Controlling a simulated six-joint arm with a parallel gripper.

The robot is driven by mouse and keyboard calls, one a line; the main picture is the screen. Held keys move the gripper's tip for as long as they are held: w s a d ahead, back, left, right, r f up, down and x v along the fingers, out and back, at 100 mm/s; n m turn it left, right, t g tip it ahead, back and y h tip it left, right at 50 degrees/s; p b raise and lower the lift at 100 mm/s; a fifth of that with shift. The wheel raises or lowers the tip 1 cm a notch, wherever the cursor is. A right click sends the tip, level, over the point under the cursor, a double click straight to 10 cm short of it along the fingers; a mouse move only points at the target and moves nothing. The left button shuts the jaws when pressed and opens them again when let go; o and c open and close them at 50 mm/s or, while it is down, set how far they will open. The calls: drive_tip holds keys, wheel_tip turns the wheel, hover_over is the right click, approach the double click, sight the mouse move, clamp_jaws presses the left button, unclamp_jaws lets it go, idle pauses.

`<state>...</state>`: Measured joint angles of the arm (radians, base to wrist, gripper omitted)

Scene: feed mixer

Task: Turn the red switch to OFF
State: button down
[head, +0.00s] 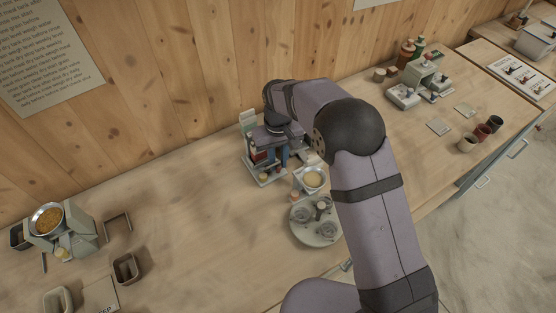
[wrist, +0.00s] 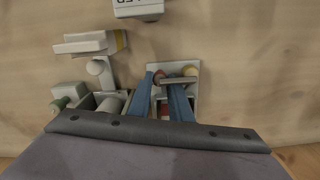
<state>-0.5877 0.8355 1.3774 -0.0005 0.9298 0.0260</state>
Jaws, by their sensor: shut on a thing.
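My gripper (head: 279,160) reaches down to a small grey machine (head: 249,172) near the wall. In the wrist view its blue fingers (wrist: 161,82) are close together, shut on a small part at the grey switch plate (wrist: 192,104). I take this part to be the red switch, though the fingers cover most of it. A red patch (wrist: 165,111) shows between the fingers. The OFF mark and the switch's angle cannot be read.
A white dish of yellow feed (head: 314,178) and a round grey tray (head: 316,232) stand in front of the machine. A scale with a bowl (head: 47,219) is at the left. Another grey machine (head: 422,75) stands at the back right.

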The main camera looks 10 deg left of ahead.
sight(278, 164)
drive_tip(key=c, duration=1.6)
unclamp_jaws()
drive_tip(key=shift+r, duration=0.15)
drive_tip(key=shift+r+b, duration=1.15)
drive_tip(key=shift+r, duration=2.4)
